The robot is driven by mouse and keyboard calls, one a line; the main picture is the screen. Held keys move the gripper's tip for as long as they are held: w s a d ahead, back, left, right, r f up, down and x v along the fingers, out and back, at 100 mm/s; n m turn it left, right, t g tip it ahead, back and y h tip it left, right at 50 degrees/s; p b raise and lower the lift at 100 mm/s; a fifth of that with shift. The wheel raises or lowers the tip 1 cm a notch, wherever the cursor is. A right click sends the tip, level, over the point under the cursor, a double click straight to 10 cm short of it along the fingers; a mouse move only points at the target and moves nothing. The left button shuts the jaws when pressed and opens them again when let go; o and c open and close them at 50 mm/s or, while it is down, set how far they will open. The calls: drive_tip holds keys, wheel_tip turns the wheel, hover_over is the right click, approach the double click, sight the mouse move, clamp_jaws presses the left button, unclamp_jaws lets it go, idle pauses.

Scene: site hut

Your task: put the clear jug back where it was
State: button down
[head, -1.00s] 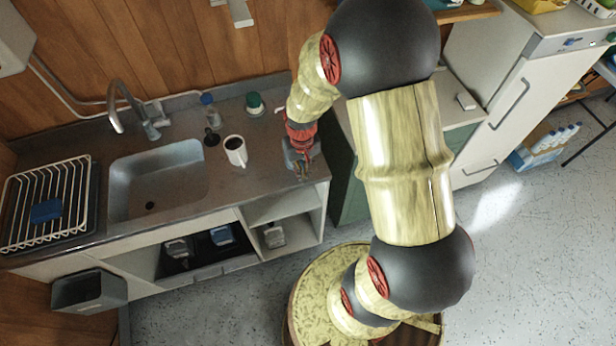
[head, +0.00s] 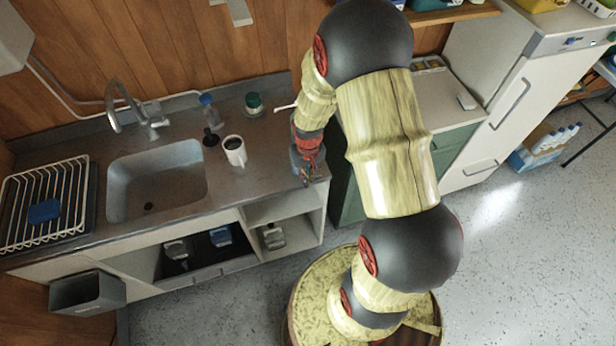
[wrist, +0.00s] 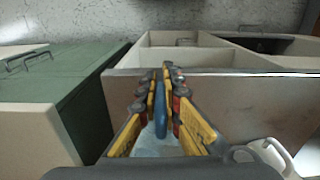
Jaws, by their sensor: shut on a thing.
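My gripper (head: 306,172) is low over the right end of the sink counter in the head view, partly hidden by my wrist. In the wrist view my gripper (wrist: 166,72) is shut on an upright blue piece (wrist: 161,108), which looks like a handle. A pale, bluish see-through surface (wrist: 152,146) shows below it and appears to be the clear jug. Its base is hidden, so I cannot tell whether it touches the counter.
A white mug (head: 235,158) with dark contents stands left of my gripper. A green-lidded jar (head: 254,104) and a blue-capped bottle (head: 207,112) stand behind. The sink (head: 157,180) and dish rack (head: 45,205) are further left. The green cabinet (head: 350,185) is to the right.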

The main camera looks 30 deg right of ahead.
drive_tip(key=c, duration=2)
unclamp_jaws()
drive_tip(key=shift+f, duration=0.1)
wheel_tip(320, 180, up, 12)
drive_tip(key=shift+r+p, duration=0.15)
drive_tip(key=shift+p, duration=0.65)
drive_tip(key=s+a+r+t, duration=0.1)
drive_tip(key=a+r, duration=0.1)
drive_tip(key=r, duration=0.3)
drive_tip(key=s+a+r+n+t, duration=0.1)
drive_tip(key=a+r, duration=0.1)
drive_tip(key=r, duration=0.4)
drive_tip(key=s+a+r+t, duration=0.1)
drive_tip(key=a+r, duration=0.2)
drive_tip(key=r, duration=0.2)
drive_tip(key=s+a+r, duration=0.2)
drive_tip(key=s+r, duration=0.1)
drive_tip(key=s+a+r+n+t, duration=0.1)
drive_tip(key=s+r, duration=0.2)
drive_tip(key=s, duration=0.1)
drive_tip(key=s+a+r+t, duration=0.1)
drive_tip(key=s+a+r, duration=0.1)
drive_tip(key=s+r, duration=0.2)
drive_tip(key=shift+a+n, duration=0.35)
drive_tip(key=shift+n, duration=0.05)
wheel_tip(320, 180, down, 9)
drive_tip(key=b, duration=0.8)
drive_tip(key=shift+r+b, duration=0.1)
drive_tip(key=shift+b, duration=0.3)
